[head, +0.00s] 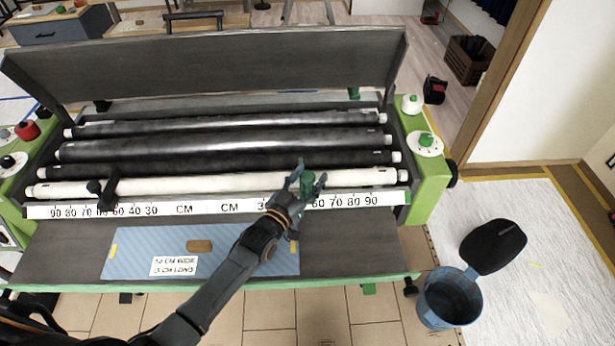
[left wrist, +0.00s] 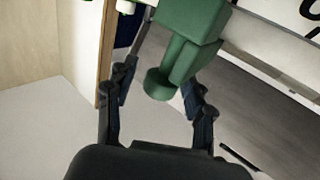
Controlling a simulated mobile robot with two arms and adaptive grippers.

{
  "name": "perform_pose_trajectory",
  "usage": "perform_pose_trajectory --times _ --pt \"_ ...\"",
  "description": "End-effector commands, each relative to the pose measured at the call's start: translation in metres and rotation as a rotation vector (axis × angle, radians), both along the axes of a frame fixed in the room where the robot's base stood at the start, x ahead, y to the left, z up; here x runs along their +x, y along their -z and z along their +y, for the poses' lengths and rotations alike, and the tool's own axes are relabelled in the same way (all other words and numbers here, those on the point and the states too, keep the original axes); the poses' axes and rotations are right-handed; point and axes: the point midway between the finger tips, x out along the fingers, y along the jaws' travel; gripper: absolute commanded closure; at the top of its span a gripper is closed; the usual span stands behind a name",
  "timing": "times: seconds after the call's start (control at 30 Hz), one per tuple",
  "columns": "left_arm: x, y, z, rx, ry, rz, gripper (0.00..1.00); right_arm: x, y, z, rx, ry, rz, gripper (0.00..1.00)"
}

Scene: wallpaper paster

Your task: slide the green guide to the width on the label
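The green guide (head: 306,187) stands on the right half of the white CM scale (head: 235,207), left of its 60 mark. My left gripper (head: 307,180) is at the guide, with its fingers on either side of it. In the left wrist view the green guide (left wrist: 187,35) rises between the two fingers (left wrist: 160,85), which are spread, with a gap seen at the left finger. The label (head: 174,266) lies on a blue sheet (head: 225,245); it reads a CM WIDE line, seemingly 52, above a CM LONG line. My right gripper is not in view.
Dark rollers (head: 225,150) and a white roller (head: 220,184) lie behind the scale under a raised grey lid (head: 210,65). A blue bucket (head: 450,300) stands on the floor at right.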

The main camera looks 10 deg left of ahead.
Motion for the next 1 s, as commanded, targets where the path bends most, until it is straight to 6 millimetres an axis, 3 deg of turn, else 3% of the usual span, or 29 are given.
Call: perform_pose_trajectory --times 0.17,0.37,0.8,1.0 --pt "0.000 0.000 0.001 0.001 -0.001 0.000 0.45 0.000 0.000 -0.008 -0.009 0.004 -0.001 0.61" --pt "-0.007 0.001 0.003 0.002 -0.001 0.000 0.45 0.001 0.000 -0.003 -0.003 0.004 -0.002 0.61" --pt "-0.089 0.001 0.028 0.003 0.000 0.002 0.45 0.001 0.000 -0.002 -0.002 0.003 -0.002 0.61" --pt "-0.110 0.000 0.035 0.002 0.000 0.000 0.45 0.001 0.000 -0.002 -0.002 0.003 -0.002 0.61"
